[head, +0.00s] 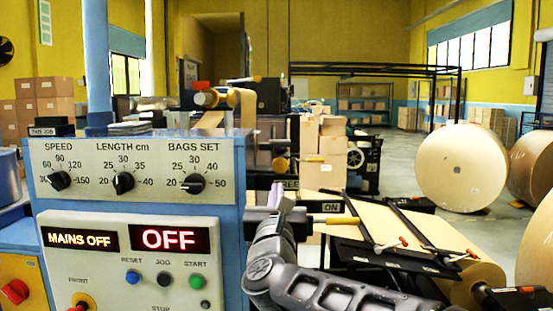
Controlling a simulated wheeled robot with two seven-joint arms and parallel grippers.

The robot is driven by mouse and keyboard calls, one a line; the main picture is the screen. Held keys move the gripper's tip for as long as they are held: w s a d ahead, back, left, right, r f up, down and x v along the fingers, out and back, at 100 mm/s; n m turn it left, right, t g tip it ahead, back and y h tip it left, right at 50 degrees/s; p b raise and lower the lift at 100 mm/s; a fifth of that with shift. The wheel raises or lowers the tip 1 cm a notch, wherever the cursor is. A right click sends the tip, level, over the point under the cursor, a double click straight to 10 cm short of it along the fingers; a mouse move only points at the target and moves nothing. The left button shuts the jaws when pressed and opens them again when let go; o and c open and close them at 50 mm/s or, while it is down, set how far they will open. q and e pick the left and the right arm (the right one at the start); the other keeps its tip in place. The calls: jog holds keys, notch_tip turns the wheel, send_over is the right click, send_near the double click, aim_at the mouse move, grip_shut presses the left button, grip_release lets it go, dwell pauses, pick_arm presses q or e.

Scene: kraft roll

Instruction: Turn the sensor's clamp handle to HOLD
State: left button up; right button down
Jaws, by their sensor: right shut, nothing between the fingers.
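My right gripper (277,196) is shut and empty. Its arm comes in from the lower right, and its pale fingertips point up beside the control cabinet's right edge. Just behind the fingertips is a dark label (289,184) of which "REE" shows; its first letter is covered. No HOLD label is readable. The sensor itself cannot be made out clearly. My left gripper is not in view.
The blue cabinet (238,230) with dials and an OFF display stands close on the left. A kraft web (435,235) with dark bars is at right. A large paper roll (460,168) stands behind.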

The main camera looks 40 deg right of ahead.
jog(key=shift+d, duration=0.1)
jog(key=p, duration=0.5)
send_near(280, 146)
jog(key=w+d+f, duration=0.2)
jog(key=w+d, duration=0.1)
jog(key=w, duration=0.1)
jog(key=r+p, duration=0.1)
jog(key=w+d+r+p, duration=0.1)
jog(key=shift+w+r, duration=0.3)
